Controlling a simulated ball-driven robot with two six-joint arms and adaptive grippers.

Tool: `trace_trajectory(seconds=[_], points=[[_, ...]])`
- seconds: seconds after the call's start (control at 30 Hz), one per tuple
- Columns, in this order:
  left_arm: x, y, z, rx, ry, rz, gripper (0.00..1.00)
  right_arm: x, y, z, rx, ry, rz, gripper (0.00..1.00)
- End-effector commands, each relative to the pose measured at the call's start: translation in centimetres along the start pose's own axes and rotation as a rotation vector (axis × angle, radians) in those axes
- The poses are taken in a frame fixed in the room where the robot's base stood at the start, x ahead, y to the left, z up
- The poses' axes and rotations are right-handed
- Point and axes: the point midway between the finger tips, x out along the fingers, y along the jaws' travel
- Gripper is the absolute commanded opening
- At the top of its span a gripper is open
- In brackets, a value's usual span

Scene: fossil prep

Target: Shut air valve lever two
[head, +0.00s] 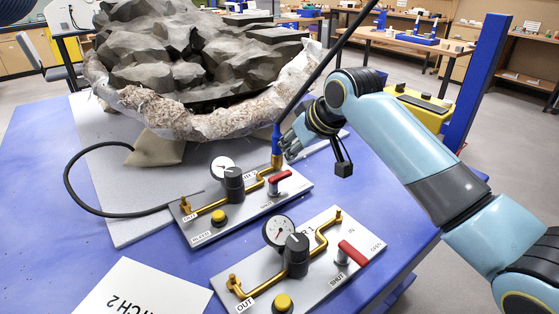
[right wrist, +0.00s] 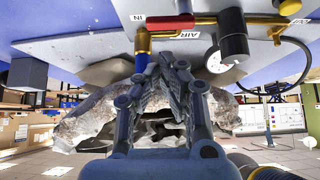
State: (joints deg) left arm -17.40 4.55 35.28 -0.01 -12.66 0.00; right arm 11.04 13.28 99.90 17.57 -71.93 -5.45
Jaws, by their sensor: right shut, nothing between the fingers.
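The far air panel (head: 256,206) carries a red valve lever (head: 280,176), which lies roughly along the panel's length. Its panel number is hidden. The lever also shows in the right wrist view (right wrist: 172,22), close to a brass pipe and beyond the fingertips. My right gripper (head: 291,148) is shut and empty, above and behind the far lever, beside the blue and brass hose fitting (head: 276,147). My left gripper is not in view.
Each panel has a gauge (head: 222,168), a black knob (head: 234,184) and a yellow button (head: 219,216). A black hose (head: 325,66) rises from the fitting. A fossil block (head: 185,60) in a plaster jacket stands behind. A white card (head: 140,290) lies at the front.

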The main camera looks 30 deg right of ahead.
Motion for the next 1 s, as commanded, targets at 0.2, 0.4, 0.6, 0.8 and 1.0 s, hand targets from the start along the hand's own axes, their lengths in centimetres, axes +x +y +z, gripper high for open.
trace_trajectory(seconds=[0.2, 0.4, 0.6, 0.8, 1.0], points=[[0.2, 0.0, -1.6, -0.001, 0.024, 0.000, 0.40, 4.1, 0.0, 0.0, 0.001, -0.002, -0.001, 0.00], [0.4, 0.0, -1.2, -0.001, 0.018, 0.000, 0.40, 6.5, 0.0, 0.0, 0.000, 0.000, -0.001, 0.00], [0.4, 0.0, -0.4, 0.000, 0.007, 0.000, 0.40, 7.1, 0.0, 0.0, 0.000, 0.000, 0.000, 0.00], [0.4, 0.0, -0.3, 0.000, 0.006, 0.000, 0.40, 7.1, 0.0, 0.0, 0.000, 0.000, 0.000, 0.00], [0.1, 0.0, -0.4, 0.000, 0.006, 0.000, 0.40, 7.0, 0.0, 0.0, 0.009, 0.000, 0.008, 0.00]])
